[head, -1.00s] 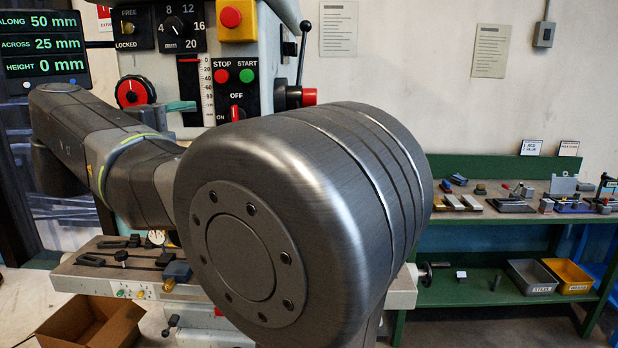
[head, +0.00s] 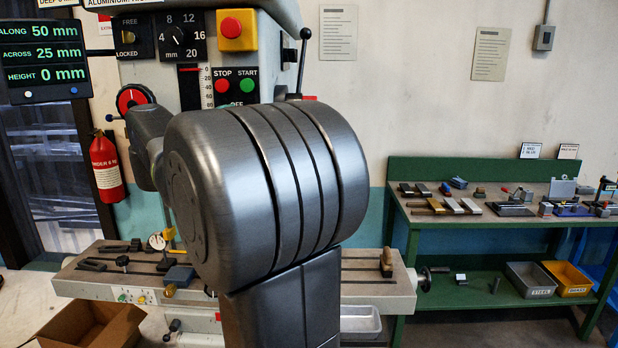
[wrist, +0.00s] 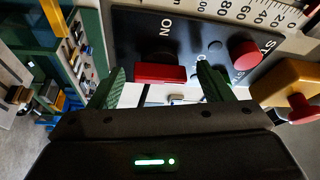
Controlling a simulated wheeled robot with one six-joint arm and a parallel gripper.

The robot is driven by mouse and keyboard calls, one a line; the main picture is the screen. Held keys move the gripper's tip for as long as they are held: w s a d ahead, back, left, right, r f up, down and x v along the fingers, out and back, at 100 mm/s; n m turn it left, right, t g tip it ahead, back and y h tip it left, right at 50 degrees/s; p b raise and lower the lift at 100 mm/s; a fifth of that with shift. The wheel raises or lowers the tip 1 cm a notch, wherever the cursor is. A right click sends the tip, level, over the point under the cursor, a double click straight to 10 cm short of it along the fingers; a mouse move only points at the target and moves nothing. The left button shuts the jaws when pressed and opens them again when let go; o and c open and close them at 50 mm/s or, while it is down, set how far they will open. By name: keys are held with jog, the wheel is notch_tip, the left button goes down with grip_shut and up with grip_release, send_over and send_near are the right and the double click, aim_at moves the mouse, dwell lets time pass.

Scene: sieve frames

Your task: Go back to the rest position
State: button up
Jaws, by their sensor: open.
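My gripper (wrist: 158,88) shows in the wrist view, where its two green fingers stand apart with nothing held between them. Beyond the fingers is the machine's control panel, with a red switch (wrist: 160,73) marked ON and a red stop button (wrist: 244,54). I cannot tell from this view how far the fingers are from the panel. In the head view my own arm fills the middle, in front of the milling machine, and hides the gripper. The stop button (head: 222,85) and the green start button (head: 247,84) show above my arm.
The machine table (head: 375,290) carries several clamps and small parts. A green bench (head: 425,235) with tools and bins stands at the right. A cardboard box (head: 95,325) lies at the lower left. A fire extinguisher (head: 107,168) hangs at the left.

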jog(key=n+t+y+b, duration=0.1)
jog(key=n+y, duration=0.1)
jog(key=n, duration=0.4)
jog(key=n+t+y, duration=0.2)
jog(key=n, duration=0.4)
jog(key=n+t+y+b, duration=0.1)
jog(key=n+y, duration=0.1)
jog(key=n, duration=0.5)
jog(key=shift+d+f+t+y+b, duration=0.2)
jog(key=shift+d+t+y+b, duration=0.1)
jog(key=shift+d+t+b, duration=0.1)
